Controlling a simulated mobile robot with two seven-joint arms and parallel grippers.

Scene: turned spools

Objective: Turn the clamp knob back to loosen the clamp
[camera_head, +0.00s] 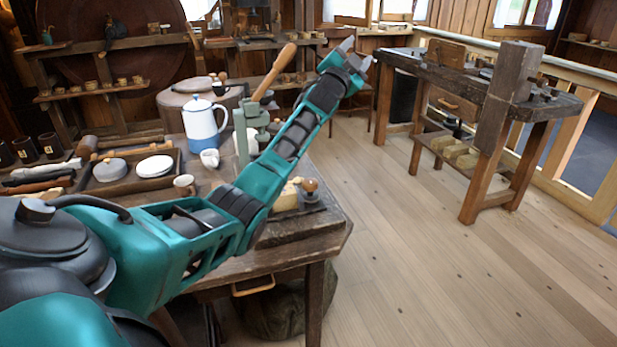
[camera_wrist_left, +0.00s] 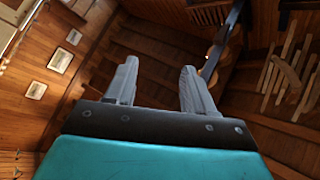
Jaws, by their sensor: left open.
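A round brown wooden knob (camera_head: 310,185) sits on a small dark fitting at the front right corner of the near workbench; it looks like the clamp knob. A pale yellowish block (camera_head: 285,198) lies just left of it, partly behind my left arm. How tightly the clamp sits cannot be told. My left gripper (camera_head: 357,54) is raised well above the bench, beyond its right side and far from the knob. Its two grey fingers are apart and empty, also in the left wrist view (camera_wrist_left: 158,88). The knob is not in the wrist view. My right gripper is not in view.
A green hand press (camera_head: 243,135) with a long wooden handle stands behind my left arm. A blue and white pot (camera_head: 205,122), a mug (camera_head: 184,185) and a tray with plates (camera_head: 130,172) share the near bench (camera_head: 325,243). A second workbench (camera_head: 490,95) stands right, across open floor.

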